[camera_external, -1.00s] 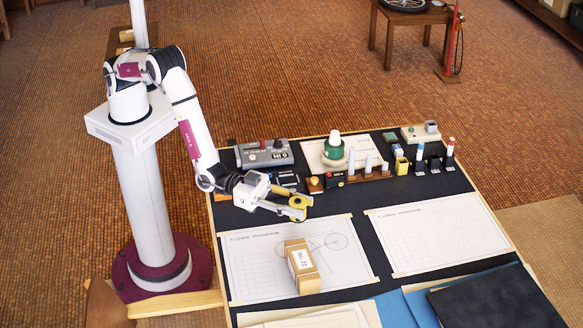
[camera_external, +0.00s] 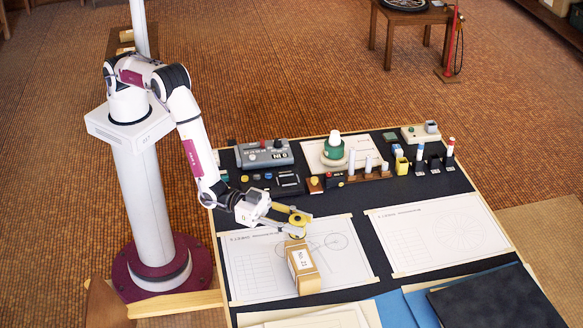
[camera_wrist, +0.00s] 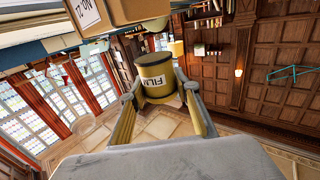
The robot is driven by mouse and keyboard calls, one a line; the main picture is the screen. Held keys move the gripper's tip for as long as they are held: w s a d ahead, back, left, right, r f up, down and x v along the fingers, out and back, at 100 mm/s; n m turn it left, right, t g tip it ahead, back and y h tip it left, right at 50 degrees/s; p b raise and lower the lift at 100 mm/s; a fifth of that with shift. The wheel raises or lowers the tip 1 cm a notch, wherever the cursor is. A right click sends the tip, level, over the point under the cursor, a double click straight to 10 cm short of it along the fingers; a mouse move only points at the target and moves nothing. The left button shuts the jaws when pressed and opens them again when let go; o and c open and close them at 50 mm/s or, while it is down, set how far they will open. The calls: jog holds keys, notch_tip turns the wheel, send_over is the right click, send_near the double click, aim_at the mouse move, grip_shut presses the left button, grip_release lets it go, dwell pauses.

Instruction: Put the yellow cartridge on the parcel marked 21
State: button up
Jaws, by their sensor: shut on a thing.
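The yellow cartridge (camera_external: 298,232) is between the fingers of my gripper (camera_external: 296,219), which is shut on it. In the wrist view the cartridge (camera_wrist: 157,80) is a yellow cylinder with a dark top and a "FILM" label. The parcel (camera_external: 305,277) is a tan box with a white label reading "No. 21", lying on the left drawing sheet. My gripper holds the cartridge at the parcel's far end, and I cannot tell whether they touch. In the wrist view the parcel (camera_wrist: 125,10) is partly cut off at the top.
The left drawing sheet (camera_external: 250,275) lies under the parcel; the right sheet (camera_external: 430,240) is clear. Behind stand a grey control box (camera_external: 264,154), a green and white object (camera_external: 334,152) and several small items. Blue folders (camera_external: 395,308) and a dark board (camera_external: 490,300) lie in front.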

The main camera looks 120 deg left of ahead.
jog(key=shift+f, duration=1.85)
